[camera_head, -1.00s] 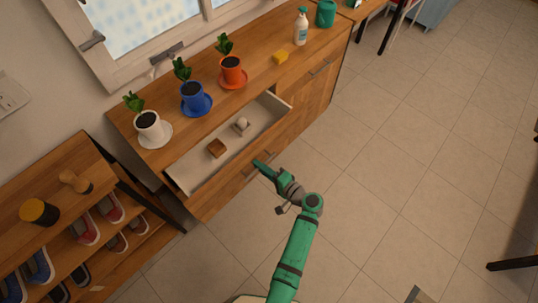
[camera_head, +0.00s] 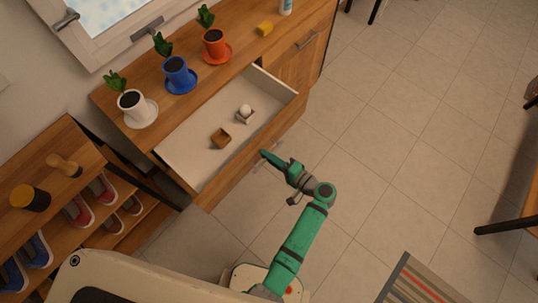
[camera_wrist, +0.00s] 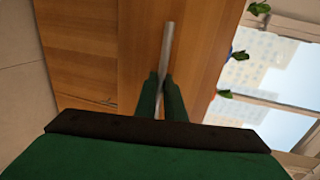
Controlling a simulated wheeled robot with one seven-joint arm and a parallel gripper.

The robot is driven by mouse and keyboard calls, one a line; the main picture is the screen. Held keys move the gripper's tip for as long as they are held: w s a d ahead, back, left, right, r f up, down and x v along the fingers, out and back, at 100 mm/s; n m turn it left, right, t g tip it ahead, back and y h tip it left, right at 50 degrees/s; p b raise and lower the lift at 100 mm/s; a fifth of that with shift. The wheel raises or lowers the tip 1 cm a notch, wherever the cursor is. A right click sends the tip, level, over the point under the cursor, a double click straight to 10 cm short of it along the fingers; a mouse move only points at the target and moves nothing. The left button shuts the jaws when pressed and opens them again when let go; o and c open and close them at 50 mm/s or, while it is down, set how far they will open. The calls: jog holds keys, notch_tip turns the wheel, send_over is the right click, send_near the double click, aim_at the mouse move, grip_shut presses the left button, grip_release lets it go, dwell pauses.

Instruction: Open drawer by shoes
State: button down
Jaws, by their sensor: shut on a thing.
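The top drawer (camera_head: 190,150) of the wooden cabinet next to the shoe rack is pulled out, showing its pale inside. A small brown wooden box (camera_head: 221,138) and a small holder with a white round thing (camera_head: 245,113) lie in it. My gripper (camera_head: 264,153) is at the drawer's front. In the wrist view its green fingers (camera_wrist: 160,98) are shut on the metal bar handle (camera_wrist: 168,45) of the wooden front. The shoe rack (camera_head: 60,147) with several shoes stands at the left.
Potted plants in white (camera_head: 136,107), blue (camera_head: 179,74) and orange (camera_head: 215,44) pots stand on the cabinet top, with a yellow sponge (camera_head: 265,29). A striped rug (camera_head: 425,285) lies at lower right.

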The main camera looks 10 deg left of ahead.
jog(key=c, duration=2.1)
grip_release()
jog(key=v, duration=1)
jog(key=shift+s+d+r, duration=0.1)
jog(key=shift+s+d, duration=0.15)
jog(key=shift+d, duration=0.05)
